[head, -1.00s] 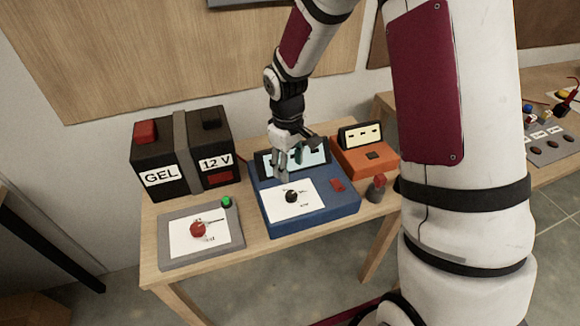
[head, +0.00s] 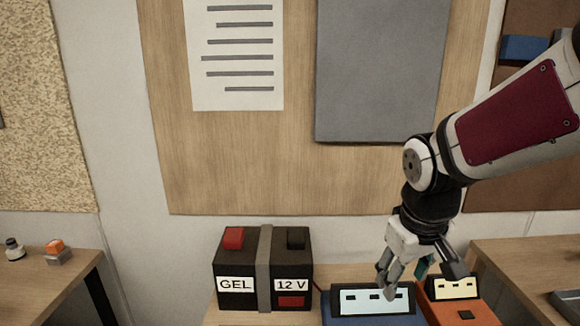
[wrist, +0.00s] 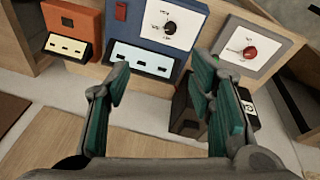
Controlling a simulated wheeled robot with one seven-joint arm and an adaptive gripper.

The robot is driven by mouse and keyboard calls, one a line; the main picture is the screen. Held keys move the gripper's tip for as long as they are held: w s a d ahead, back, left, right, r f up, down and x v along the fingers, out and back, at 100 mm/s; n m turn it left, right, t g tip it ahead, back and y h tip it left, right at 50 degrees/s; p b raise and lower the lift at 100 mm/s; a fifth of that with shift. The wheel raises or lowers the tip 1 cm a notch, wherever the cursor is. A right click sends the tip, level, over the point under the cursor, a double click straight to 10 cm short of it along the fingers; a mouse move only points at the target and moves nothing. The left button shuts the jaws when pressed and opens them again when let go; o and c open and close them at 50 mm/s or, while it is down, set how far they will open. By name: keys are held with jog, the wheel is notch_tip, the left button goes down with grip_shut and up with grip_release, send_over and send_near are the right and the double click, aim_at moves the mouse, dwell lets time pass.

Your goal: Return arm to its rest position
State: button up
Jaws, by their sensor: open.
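My gripper (head: 418,280) is open and empty. In the head view it hangs at the lower right, in front of the wall and over the blue device (head: 345,320) and its pale display. My arm reaches in from the right edge. In the wrist view the two fingers of my gripper (wrist: 165,105) stand wide apart with nothing between them. The blue device (wrist: 188,55), with a black knob on a white plate, lies beyond the fingertips.
A black GEL 12 V battery (head: 235,268) stands left of the blue device. An orange device (head: 475,312) is at its right. A grey panel with a red knob (wrist: 250,52) shows in the wrist view. Side tables (head: 45,290) stand left and right.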

jog(key=s+r+m+t, duration=0.1)
jog(key=s+r, duration=0.3)
jog(key=s, duration=0.3)
jog(key=s+r+m+t+y, duration=0.1)
jog(key=s+r+m, duration=0.1)
jog(key=s, duration=0.5)
jog(key=shift+s+a+r+t, duration=0.3)
jog(key=shift+r+t, duration=0.1)
jog(key=shift+r, duration=0.5)
jog(key=shift+d, duration=0.1)
